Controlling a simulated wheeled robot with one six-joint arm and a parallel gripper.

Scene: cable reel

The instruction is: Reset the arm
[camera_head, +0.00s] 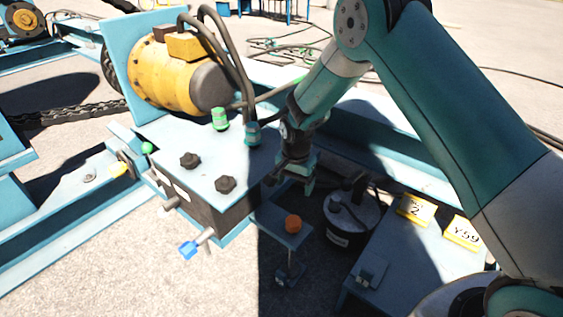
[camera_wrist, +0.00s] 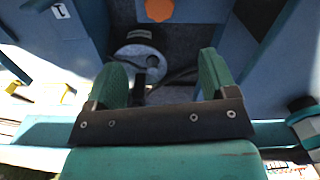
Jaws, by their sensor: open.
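My gripper (camera_head: 297,186) hangs fingers down beside the teal box with black knobs, above the gap that holds a round canister. In the wrist view my gripper (camera_wrist: 165,78) shows two green finger pads set wide apart with nothing between them. The canister (camera_head: 352,220) stands below and to the right of the fingers. It also shows beyond the fingertips in the wrist view (camera_wrist: 140,58). An orange knob (camera_head: 293,223) on a small teal plate is just below the gripper and also shows in the wrist view (camera_wrist: 159,10).
Yellow tags (camera_head: 416,209) mark the teal surface at right. Open pavement lies at lower left.

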